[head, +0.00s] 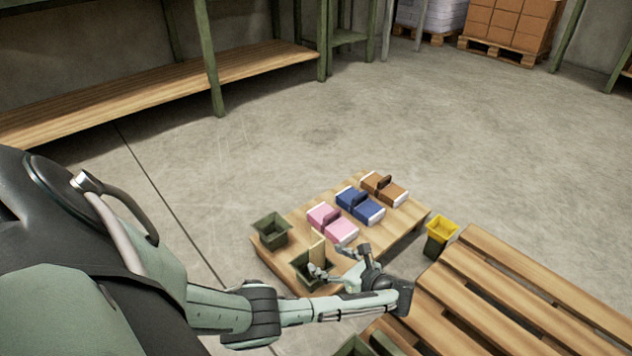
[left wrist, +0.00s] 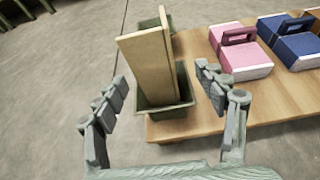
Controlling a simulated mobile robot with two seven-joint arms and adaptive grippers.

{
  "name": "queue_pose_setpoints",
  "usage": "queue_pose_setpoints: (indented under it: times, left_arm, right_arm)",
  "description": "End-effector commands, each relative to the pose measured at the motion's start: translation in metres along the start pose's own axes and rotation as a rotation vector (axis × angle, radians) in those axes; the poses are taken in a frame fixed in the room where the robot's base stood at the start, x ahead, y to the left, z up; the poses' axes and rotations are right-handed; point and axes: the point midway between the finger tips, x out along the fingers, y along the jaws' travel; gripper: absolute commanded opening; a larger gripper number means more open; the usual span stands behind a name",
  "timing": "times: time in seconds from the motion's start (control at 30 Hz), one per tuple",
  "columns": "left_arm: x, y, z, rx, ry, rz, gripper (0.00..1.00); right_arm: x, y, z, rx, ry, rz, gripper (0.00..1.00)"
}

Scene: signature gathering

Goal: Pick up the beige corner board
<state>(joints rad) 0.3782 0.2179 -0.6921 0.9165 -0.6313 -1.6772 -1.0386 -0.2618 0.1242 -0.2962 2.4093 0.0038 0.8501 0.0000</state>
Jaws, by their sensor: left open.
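The beige corner board (head: 317,246) stands upright in a dark green bin (head: 303,279) at the near-left end of a low wooden table. In the left wrist view the board (left wrist: 148,72) leans slightly and rises well above the bin (left wrist: 166,113). My left gripper (head: 335,262) is open and empty beside the board. In the left wrist view its fingers stand to either side of the board and bin, with the board farther ahead. I cannot tell whether any finger touches it. The board's lower end is hidden in the bin. My right gripper is not in view.
Pink (head: 332,223), blue (head: 360,205) and brown (head: 384,188) boxes with handles sit on the low table (head: 402,228). A second green bin (head: 270,230) stands at its left corner. A yellow-topped bin (head: 440,234) and wooden pallet (head: 520,290) lie to the right. Open floor lies behind.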

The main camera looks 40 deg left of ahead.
Motion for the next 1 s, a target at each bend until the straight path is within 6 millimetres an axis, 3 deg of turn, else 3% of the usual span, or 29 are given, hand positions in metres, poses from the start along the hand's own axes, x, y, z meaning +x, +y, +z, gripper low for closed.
queue_pose_setpoints:
  times: [0.33,0.67,1.0]
  left_arm:
    - [0.048,0.008,-0.005,-0.001,0.001,0.001,0.72]
    - [0.054,0.008,-0.004,-0.002,0.004,0.000,0.72]
    - [0.054,0.008,-0.004,-0.002,0.004,0.000,0.29]
  right_arm:
    - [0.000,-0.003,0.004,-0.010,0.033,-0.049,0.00]
    - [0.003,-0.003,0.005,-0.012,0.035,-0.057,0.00]
    - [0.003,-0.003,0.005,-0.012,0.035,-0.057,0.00]
